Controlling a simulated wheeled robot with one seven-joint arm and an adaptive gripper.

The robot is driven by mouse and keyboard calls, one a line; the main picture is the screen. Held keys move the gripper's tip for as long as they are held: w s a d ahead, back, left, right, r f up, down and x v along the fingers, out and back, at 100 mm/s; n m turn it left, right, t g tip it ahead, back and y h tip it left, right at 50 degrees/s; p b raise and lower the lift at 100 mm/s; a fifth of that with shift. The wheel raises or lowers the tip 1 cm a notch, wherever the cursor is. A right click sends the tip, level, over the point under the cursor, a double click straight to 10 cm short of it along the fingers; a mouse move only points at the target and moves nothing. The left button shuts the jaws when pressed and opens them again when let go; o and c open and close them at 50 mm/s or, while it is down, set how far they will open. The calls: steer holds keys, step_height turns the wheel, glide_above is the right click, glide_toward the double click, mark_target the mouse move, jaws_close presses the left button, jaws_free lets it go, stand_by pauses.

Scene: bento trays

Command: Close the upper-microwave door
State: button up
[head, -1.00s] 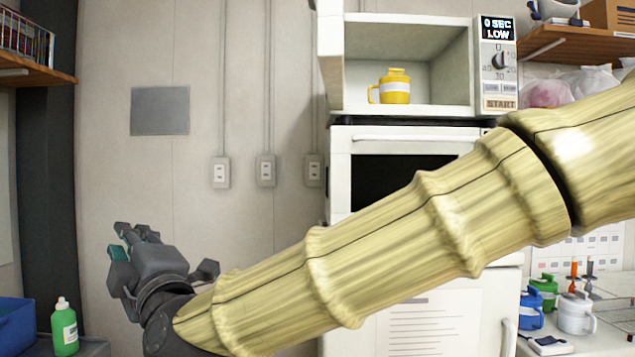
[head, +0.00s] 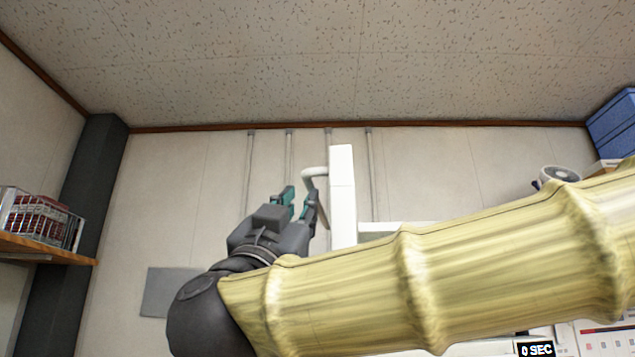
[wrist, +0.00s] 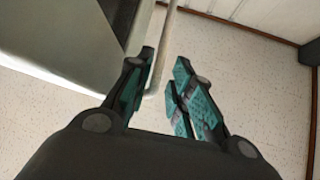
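The upper-microwave door (head: 343,195) stands open. In the head view it is a white panel seen nearly edge-on, left of the upper microwave (head: 395,227), whose body is mostly hidden behind my arm. The door's pale curved handle (head: 311,174) sticks out to the left. My gripper (head: 301,200) is at the handle, with its teal-padded fingers apart. In the wrist view the handle bar (wrist: 165,45) runs into the gap between the fingertips (wrist: 160,82), closer to the left finger. I cannot tell whether they touch. The door (wrist: 65,40) fills the upper left there.
My arm crosses the lower right of the head view and hides much of the microwave. A wire basket (head: 38,218) stands on a wooden shelf at the left. Blue boxes (head: 612,125) and a small fan sit at the upper right.

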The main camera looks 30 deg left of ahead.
steer(key=shift+y, duration=0.3)
steer(key=p+x, duration=0.2)
steer(key=x, duration=0.6)
steer(key=shift+w, duration=0.1)
